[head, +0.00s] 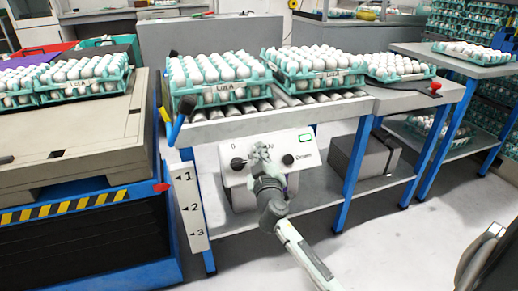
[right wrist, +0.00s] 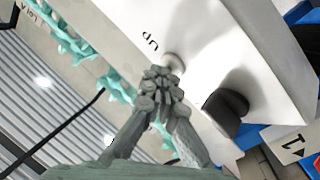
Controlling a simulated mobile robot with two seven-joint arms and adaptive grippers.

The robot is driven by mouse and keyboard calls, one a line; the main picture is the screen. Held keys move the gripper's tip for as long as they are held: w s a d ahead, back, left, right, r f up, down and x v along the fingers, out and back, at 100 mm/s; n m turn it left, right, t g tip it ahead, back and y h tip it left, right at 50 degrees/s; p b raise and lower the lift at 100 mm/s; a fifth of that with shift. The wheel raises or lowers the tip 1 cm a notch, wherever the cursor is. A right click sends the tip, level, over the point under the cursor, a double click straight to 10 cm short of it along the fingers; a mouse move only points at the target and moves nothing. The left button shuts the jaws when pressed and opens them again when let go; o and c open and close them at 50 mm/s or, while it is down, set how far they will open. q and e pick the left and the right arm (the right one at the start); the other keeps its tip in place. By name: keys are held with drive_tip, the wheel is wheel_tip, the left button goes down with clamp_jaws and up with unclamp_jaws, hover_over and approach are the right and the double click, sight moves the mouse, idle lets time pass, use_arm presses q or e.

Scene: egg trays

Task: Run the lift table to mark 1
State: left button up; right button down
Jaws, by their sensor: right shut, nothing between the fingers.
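The lift table (head: 75,150) stands at the left, with a beige top holding egg trays and a striped front edge. A red pointer (head: 163,187) at its corner is beside the white mark plate (head: 190,205), a little below the figure 1 and above the 2. The white control box (head: 270,185) carries a dark knob (head: 238,163) and a dark button (head: 288,160) by "Down". My right gripper (head: 262,152) is shut and empty at the box front. In the right wrist view its fingertips (right wrist: 160,82) are at a pale button (right wrist: 173,63) labelled "up"; contact is unclear.
Egg trays (head: 220,92) stand on the roller conveyor (head: 285,100) above the box. A blue table leg (head: 355,160) stands right of it, with a grey box (head: 362,160) on the lower shelf. A red knob (head: 436,87) is farther right.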

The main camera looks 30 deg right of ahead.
drive_tip(key=shift+s, duration=0.1)
idle(0.7)
drive_tip(key=shift+s+a+r+p, duration=0.15)
drive_tip(key=shift+s+r+p, duration=0.35)
drive_tip(key=shift+s+r, duration=0.1)
drive_tip(key=s+r+p, duration=0.1)
drive_tip(key=s, duration=0.1)
drive_tip(key=s+a+r+p, duration=0.1)
drive_tip(key=r, duration=0.1)
drive_tip(key=shift+s+r+p, duration=0.2)
drive_tip(key=shift+s+p, duration=0.1)
drive_tip(key=shift+s, duration=0.05)
idle(0.8)
